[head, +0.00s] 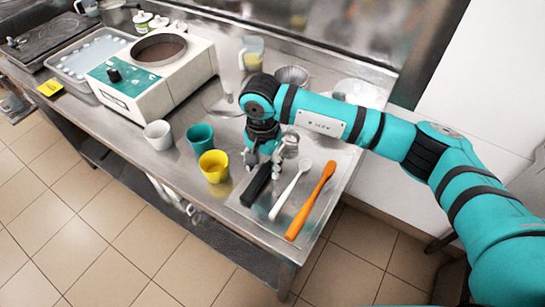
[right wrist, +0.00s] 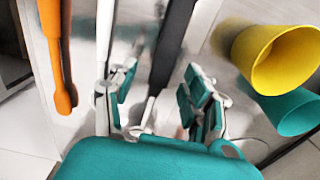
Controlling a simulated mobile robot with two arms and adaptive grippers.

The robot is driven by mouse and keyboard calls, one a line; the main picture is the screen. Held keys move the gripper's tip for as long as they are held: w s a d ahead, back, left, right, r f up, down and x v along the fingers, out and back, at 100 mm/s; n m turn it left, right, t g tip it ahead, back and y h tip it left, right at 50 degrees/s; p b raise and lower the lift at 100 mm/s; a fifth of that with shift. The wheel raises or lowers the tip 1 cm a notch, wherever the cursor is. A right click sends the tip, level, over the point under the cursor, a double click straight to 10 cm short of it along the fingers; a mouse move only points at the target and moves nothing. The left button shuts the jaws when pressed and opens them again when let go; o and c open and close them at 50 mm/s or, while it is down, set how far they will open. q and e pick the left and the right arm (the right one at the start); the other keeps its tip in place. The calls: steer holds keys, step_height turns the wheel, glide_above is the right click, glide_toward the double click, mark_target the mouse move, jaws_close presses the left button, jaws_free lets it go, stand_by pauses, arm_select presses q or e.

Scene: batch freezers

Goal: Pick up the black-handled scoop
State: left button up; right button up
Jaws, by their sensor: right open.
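The black-handled scoop lies on the steel counter, its black handle (head: 256,186) pointing toward the front edge. My right gripper (head: 263,164) is over the handle's rear end, pointing down, open and empty. In the right wrist view the black handle (right wrist: 171,45) runs between the two spread fingers (right wrist: 160,85), with a gap on each side. A metal stem continues from it toward the palm. A round metal part (head: 290,143) behind the gripper is in line with the handle; I cannot tell surely that it is the scoop's bowl. My left gripper is not in view.
A white spoon (head: 291,190) and an orange spatula (head: 312,201) lie right of the handle. A yellow cup (head: 213,166), a teal cup (head: 201,137) and a white cup (head: 158,135) stand to its left. A white machine (head: 155,75) stands farther left.

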steer(key=shift+f, duration=1.25)
jaws_close()
